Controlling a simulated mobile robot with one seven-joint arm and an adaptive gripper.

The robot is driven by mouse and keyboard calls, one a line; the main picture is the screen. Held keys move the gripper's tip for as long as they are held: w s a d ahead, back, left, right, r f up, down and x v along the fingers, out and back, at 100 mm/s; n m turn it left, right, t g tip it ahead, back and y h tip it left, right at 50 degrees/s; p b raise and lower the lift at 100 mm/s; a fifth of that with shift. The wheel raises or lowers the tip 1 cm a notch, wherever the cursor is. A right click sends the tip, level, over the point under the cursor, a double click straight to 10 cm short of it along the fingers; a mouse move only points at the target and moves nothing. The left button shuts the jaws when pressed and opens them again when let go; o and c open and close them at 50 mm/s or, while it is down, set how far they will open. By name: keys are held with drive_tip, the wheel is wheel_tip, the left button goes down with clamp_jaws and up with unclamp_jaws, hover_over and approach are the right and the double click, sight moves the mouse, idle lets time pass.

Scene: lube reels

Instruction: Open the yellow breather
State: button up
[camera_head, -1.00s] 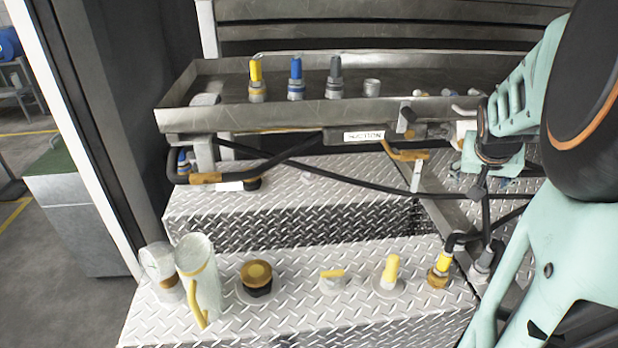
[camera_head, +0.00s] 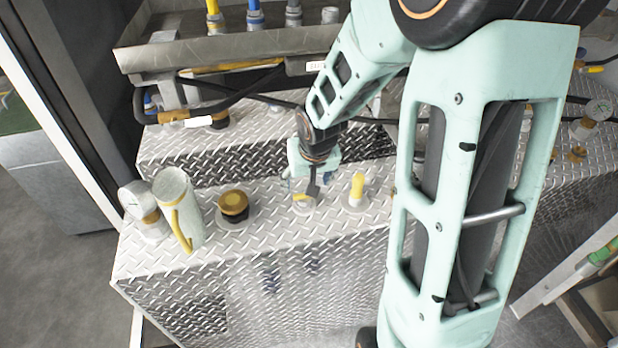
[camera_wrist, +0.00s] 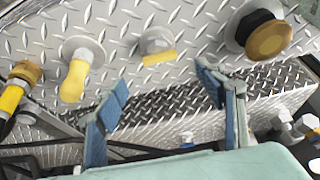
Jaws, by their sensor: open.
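On the near tank top stand several yellow-topped fittings, and I cannot tell for sure which is the breather. A low round grey fitting with a flat yellow handle (camera_wrist: 158,52) is in front of the jaws in the wrist view. My gripper (camera_wrist: 165,92) is open and empty, its blue-padded fingers spread just short of that fitting. In the head view my gripper (camera_head: 307,185) is over the same fitting (camera_head: 303,203) and partly hides it. A round yellow-brown cap on a black base (camera_head: 234,203) stands to its left. An upright yellow-capped fitting (camera_head: 357,188) stands to its right.
A white cylinder with a yellow handle (camera_head: 180,210) and a gauge (camera_head: 135,198) stand at the tank's left end. A metal tray (camera_head: 220,50) with coloured fittings and black hoses is behind. My arm covers the right middle of the head view.

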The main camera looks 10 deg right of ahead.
sight(304, 197)
drive_tip(key=b+x, duration=0.1)
drive_tip(key=x, duration=0.7)
drive_tip(key=shift+w+f, duration=0.2)
